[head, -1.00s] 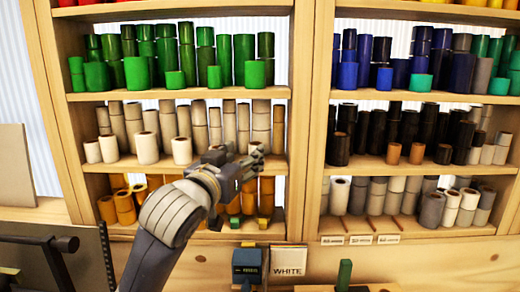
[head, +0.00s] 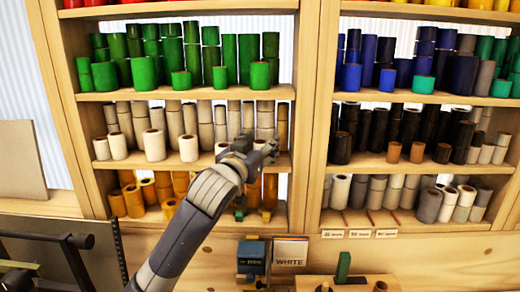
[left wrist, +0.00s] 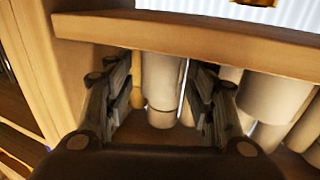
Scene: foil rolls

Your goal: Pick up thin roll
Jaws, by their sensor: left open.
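My left gripper (head: 264,150) is at the front of the middle shelf of the left bay, at the right end of the white and cream rolls. In the left wrist view my left gripper (left wrist: 162,98) is open, with one finger on each side of the picture's middle. A thin white roll (left wrist: 163,82) stands behind the gap between the fingers, with a tan roll (left wrist: 137,80) beside it on the left. Nothing is visibly gripped. In the head view the gripper hides the lower parts of the thin cream rolls (head: 265,113). My right gripper is not in view.
A shelf board (left wrist: 200,38) runs close above the fingers. A wider white roll (left wrist: 275,97) stands to their right. Green rolls (head: 225,60) fill the shelf above and yellow rolls (head: 130,200) the one below. An upright post (head: 310,130) divides the bays.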

